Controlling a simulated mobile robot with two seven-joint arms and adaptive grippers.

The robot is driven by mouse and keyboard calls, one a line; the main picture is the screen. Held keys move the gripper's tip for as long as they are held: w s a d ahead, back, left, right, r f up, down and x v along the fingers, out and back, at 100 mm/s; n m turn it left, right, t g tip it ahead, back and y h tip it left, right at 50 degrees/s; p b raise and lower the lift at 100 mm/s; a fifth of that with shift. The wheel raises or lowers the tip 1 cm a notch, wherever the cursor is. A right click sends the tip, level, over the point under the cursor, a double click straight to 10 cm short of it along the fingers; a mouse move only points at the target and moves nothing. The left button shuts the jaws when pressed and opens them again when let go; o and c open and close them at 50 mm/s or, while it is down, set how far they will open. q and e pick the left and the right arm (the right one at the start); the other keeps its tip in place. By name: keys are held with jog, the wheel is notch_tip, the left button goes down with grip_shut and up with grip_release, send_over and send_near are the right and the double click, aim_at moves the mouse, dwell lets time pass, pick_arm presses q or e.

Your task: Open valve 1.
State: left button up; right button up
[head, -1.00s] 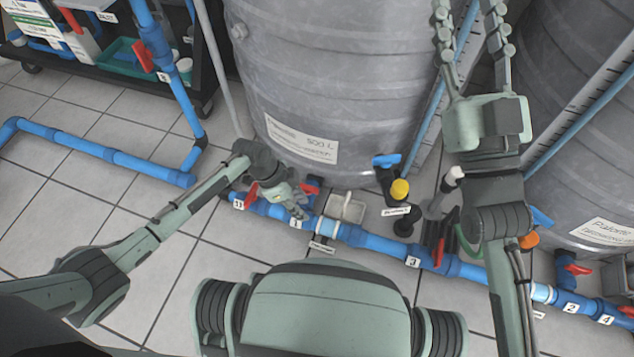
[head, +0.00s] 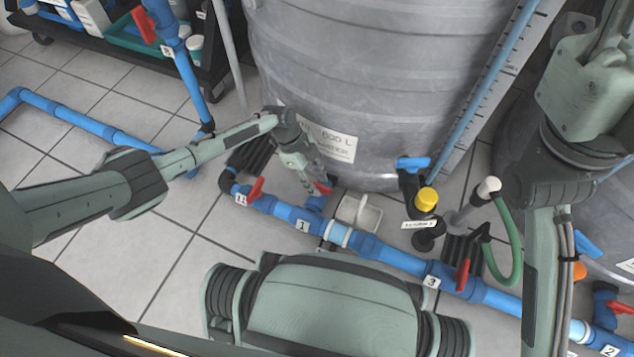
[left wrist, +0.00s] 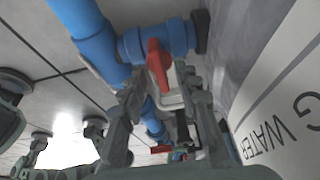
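The label "1" (head: 302,226) sits on the blue floor pipe in front of the grey tank. A short blue branch beside it carries a red valve handle (head: 322,188), partly hidden by my left gripper (head: 311,184) in the head view. In the left wrist view the red handle (left wrist: 157,66) lies across the blue valve body (left wrist: 130,46). My left gripper (left wrist: 160,95) is open, with its fingers on either side of the handle's end; contact cannot be told. My right gripper's body (head: 590,85) is at the upper right; its fingertips are outside the picture.
Valve 11's red handle (head: 256,189) is close left of the branch, and valve 3's (head: 463,274) is further right. The grey tank (head: 360,80) stands just behind. A white tray (head: 358,213) and a yellow-capped fitting (head: 426,200) are to the right.

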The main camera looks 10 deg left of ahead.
pick_arm(q)
jog(key=shift+f, duration=0.1)
grip_shut()
